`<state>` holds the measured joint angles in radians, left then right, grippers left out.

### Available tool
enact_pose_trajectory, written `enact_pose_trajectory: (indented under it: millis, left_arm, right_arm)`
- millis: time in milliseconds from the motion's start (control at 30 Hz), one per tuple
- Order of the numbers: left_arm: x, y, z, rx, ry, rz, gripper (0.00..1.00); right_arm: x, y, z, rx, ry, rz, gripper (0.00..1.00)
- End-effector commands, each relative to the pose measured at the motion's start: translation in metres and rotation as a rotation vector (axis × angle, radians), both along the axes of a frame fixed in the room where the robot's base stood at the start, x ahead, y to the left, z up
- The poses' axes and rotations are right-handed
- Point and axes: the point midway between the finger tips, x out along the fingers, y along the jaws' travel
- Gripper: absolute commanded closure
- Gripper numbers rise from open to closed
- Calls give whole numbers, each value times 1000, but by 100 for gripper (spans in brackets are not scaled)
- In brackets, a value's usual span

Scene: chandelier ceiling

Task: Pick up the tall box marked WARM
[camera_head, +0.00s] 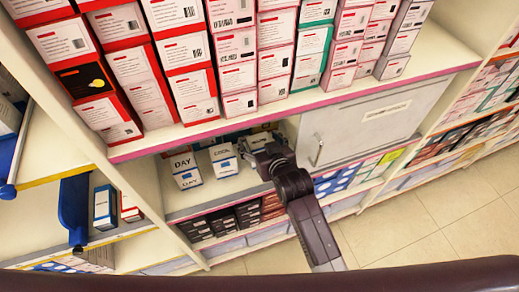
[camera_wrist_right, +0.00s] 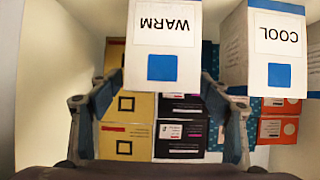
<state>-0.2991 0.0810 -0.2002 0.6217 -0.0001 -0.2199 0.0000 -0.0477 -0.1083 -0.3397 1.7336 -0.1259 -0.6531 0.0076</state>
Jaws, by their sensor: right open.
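The box marked WARM (camera_wrist_right: 164,42) is white with a blue square, and its lettering is upside down in the wrist view. My right gripper (camera_wrist_right: 163,98) is open, with one finger on each side of this box's near end. I cannot tell whether either finger touches it. In the head view my right gripper (camera_head: 262,158) reaches into the lower shelf compartment. A white box (camera_head: 259,140) shows partly behind it, its label unreadable. My left gripper is not in view.
A box marked COOL (camera_wrist_right: 275,45) stands to the right of WARM in the wrist view. Boxes marked DAY (camera_head: 186,171) stand left in the compartment. Yellow boxes (camera_wrist_right: 125,129) and black boxes (camera_wrist_right: 180,133) show beyond the fingers. A grey cabinet door (camera_head: 365,125) bounds the right.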

Motion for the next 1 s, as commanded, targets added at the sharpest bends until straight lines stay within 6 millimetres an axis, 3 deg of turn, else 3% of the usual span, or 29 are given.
enact_pose_trajectory:
  millis: [400, 767, 1000]
  left_arm:
    - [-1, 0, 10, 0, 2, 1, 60]
    - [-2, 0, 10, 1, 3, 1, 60]
    - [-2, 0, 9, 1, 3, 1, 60]
  right_arm:
    - [35, 13, -20, 0, 0, 0, 29]
    - [39, 14, -23, 0, -1, 0, 29]
    - [39, 14, -23, 0, 0, 0, 55]
